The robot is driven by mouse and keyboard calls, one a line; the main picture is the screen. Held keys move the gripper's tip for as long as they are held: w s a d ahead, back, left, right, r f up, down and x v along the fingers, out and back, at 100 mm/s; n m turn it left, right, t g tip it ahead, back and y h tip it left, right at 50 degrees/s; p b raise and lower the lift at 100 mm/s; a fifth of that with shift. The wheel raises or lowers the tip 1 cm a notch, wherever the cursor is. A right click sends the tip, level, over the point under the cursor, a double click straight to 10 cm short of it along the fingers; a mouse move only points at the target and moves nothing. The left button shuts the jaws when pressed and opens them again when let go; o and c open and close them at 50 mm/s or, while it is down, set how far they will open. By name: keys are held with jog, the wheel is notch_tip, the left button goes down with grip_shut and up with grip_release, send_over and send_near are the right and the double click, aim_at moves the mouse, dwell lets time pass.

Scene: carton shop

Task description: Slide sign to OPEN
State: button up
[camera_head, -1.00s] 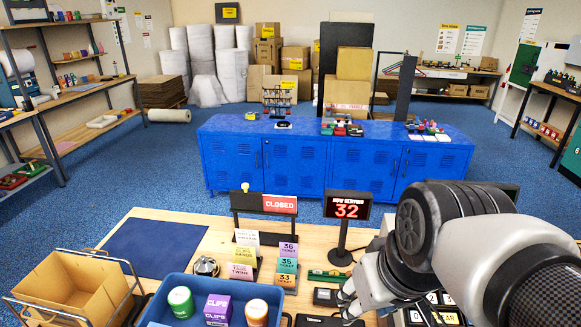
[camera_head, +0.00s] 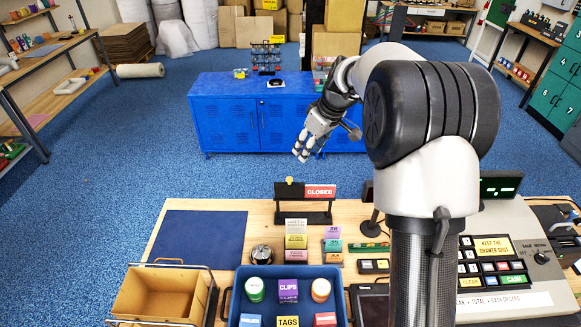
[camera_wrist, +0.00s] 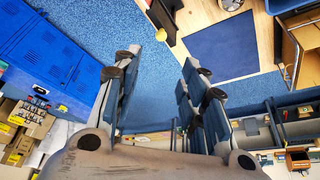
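The sign is a black framed stand (camera_head: 283,200) near the far edge of the wooden counter. A red panel reading CLOSED (camera_head: 321,191) fills its right side, and a yellow knob (camera_head: 290,181) stands at the top left. My gripper (camera_head: 308,156) is raised beyond and above the sign in the picture, apart from it, with the blue lockers behind. In the wrist view my gripper (camera_wrist: 160,88) has its fingers spread with nothing between them. A dark stand at the top edge there may be the sign, cut off by the frame.
On the counter are a blue mat (camera_head: 197,238), a bell (camera_head: 262,254), a blue tray of tubs and boxes (camera_head: 237,300), a carton in a wire basket (camera_head: 163,295) and a cash register (camera_head: 500,270). Blue lockers (camera_head: 228,120) stand beyond open floor.

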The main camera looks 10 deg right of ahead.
aim_at(290, 178)
jog(key=x, duration=1.7)
jog(key=shift+c, duration=0.5)
grip_shut()
